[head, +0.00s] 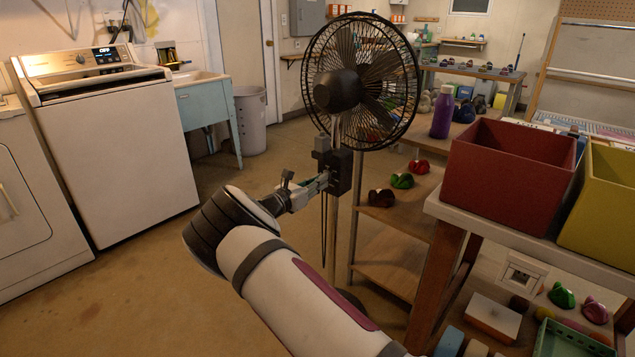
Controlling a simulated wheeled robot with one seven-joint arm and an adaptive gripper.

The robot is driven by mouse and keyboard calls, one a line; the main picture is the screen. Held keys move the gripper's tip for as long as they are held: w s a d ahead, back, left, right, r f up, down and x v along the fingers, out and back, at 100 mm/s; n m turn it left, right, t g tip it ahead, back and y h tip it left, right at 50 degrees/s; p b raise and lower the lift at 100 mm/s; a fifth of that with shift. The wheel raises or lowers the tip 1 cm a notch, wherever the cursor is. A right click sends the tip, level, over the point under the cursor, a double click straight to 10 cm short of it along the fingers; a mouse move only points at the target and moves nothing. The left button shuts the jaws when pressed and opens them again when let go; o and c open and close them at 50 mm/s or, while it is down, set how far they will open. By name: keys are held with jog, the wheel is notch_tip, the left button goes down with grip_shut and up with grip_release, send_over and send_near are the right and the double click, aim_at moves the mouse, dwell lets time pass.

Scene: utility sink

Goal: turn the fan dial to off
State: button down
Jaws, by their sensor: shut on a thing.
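A black pedestal fan (360,80) stands in the middle of the head view on a thin pole (330,230). A dark control box (345,170) sits on the pole below the fan cage. My gripper (322,182) reaches from below to the left side of this box, with its fingertips at the box face. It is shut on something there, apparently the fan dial. The dial itself is hidden by the fingers and too small to make out, so its setting cannot be read.
A wooden shelf (385,265) with colored climbing-hold-like pieces stands right of the fan. A red bin (512,170) and a yellow bin (605,200) sit on a bench at right. A white washer (120,150) and a blue sink cabinet (205,105) stand left. Floor left of the fan is clear.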

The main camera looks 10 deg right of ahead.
jog(key=shift+a+f, duration=0.1)
jog(key=shift+f, duration=0.05)
jog(key=c, duration=1.6)
grip_release()
jog(key=shift+s, duration=0.1)
jog(key=v, duration=1.2)
